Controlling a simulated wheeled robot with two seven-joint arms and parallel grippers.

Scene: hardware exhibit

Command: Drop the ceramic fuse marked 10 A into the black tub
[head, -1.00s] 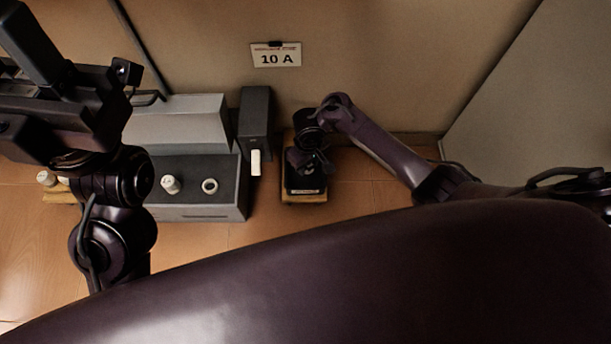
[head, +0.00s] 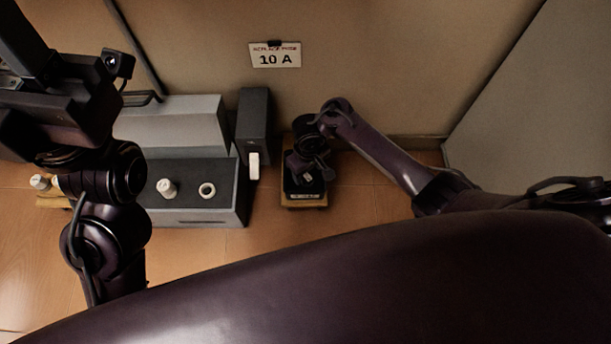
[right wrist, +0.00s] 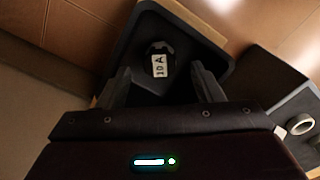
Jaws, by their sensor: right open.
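The black tub (head: 291,188) stands on a wooden base near the wall, with a small pale label on its front. My right gripper (head: 308,174) is directly over it. In the right wrist view, the gripper (right wrist: 162,84) is open, its two fingers apart over the tub (right wrist: 205,62). The fuse marked 10 A (right wrist: 159,66), a dark piece with a white label, shows within the tub's outline, beyond and between the fingertips, apart from both. My left gripper (head: 60,105) is at the upper left; its fingers cannot be made out.
A grey stepped stand (head: 195,180) holds a white cylinder (head: 167,188) and a white ring (head: 207,190). A dark upright box (head: 254,125) with a white lever (head: 253,166) stands beside the tub. A 10 A sign (head: 275,56) is on the wall. Floor right of the tub is clear.

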